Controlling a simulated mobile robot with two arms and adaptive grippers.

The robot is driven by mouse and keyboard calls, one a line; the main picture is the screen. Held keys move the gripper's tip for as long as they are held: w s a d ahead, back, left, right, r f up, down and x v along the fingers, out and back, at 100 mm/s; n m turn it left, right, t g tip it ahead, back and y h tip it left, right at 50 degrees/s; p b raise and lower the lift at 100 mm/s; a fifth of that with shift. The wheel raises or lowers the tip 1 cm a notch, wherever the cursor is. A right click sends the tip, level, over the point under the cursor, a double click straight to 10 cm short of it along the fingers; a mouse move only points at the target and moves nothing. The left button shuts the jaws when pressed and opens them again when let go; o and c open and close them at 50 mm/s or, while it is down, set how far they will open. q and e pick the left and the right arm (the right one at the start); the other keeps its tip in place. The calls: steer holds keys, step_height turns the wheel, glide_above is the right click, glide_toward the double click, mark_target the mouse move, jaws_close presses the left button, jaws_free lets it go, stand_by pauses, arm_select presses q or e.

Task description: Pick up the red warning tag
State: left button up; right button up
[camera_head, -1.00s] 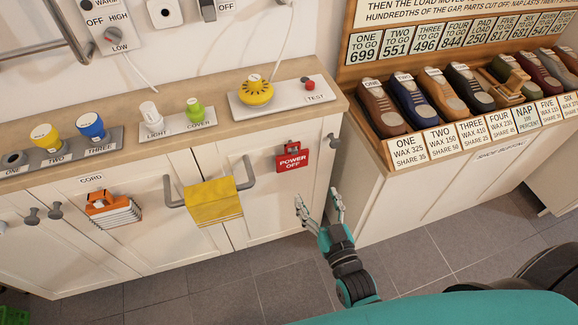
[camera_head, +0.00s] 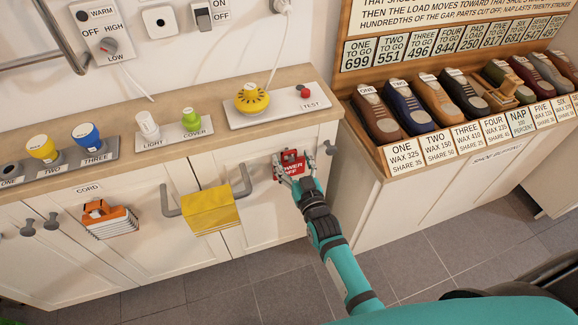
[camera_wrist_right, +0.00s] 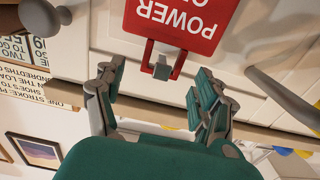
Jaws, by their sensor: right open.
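The red warning tag (camera_head: 291,162), lettered POWER OFF, hangs on the white cabinet front below the counter's right end. In the right wrist view the tag (camera_wrist_right: 178,18) appears upside down, with its red loop around a small grey peg (camera_wrist_right: 162,68). My right gripper (camera_head: 294,173) is at the tag in the head view and covers its lower part. In the wrist view my right gripper (camera_wrist_right: 158,88) is open, with one finger on each side of the loop and peg. I cannot tell whether either finger touches the tag. My left gripper is not in view.
A grey bar handle with a yellow cloth (camera_head: 210,210) is left of the tag. An orange cord holder (camera_head: 108,217) hangs farther left. The counter holds a yellow dome button (camera_head: 252,99) on a board. The shoe rack (camera_head: 455,120) stands to the right. Grey floor is clear below.

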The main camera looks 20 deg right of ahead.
steer(key=shift+w+f, duration=0.1)
steer(key=shift+w, duration=1.05)
steer(key=shift+s, duration=0.1)
steer(key=c, duration=1.3)
